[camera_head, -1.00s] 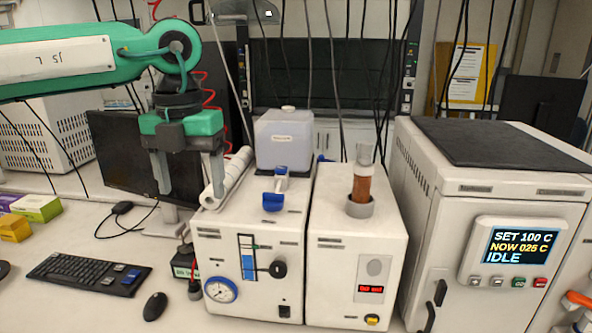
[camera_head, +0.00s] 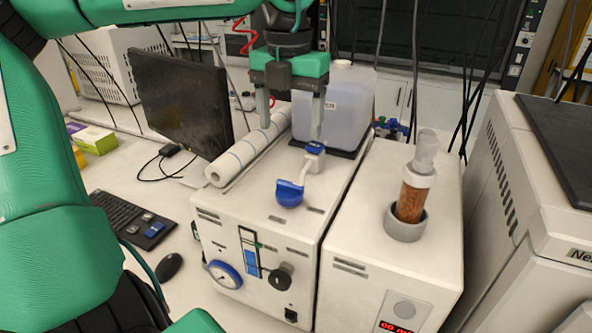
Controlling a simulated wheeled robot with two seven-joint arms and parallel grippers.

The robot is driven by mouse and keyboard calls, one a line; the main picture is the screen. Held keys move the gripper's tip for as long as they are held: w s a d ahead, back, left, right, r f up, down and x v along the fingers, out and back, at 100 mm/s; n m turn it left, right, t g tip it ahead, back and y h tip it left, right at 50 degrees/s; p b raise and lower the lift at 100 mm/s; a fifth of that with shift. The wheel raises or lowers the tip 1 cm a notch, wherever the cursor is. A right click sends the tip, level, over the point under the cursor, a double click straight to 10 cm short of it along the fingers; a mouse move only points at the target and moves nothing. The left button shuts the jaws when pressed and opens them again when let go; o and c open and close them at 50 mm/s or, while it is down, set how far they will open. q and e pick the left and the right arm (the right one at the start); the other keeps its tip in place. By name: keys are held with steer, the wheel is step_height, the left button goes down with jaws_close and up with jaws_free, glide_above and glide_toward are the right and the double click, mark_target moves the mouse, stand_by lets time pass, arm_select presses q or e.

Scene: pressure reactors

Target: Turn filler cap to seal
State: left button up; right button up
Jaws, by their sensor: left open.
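My left gripper (camera_head: 291,118) points down, open and empty, above the top of the left white machine (camera_head: 235,215). On that top, a blue rounded cap or knob (camera_head: 289,193) sits at the end of a pale curved piece, which runs back to a small white fitting with a blue top (camera_head: 315,148). The right finger hangs just above or in front of this fitting; I cannot tell whether they touch. The left finger is by the white roll (camera_head: 240,150). A translucent canister (camera_head: 345,105) stands behind the right finger. No label marks the filler cap. My right gripper is out of view.
A second white machine (camera_head: 365,235) holding a column of orange-brown granules (camera_head: 411,195) stands close on the right. A dark-topped cabinet (camera_head: 490,180) is further right. A monitor (camera_head: 185,95), keyboard (camera_head: 125,215) and mouse (camera_head: 169,267) are left.

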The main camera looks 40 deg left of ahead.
mark_target(290, 182)
arm_select(q)
step_height(290, 182, down, 12)
steer(key=p, duration=0.2)
steer(key=shift+r+p, duration=0.1)
steer(key=shift+p, duration=0.25)
steer(key=shift+s, duration=0.1)
steer(key=shift+c, duration=0.2)
steer(key=c, duration=0.9)
steer(key=shift+c, duration=0.2)
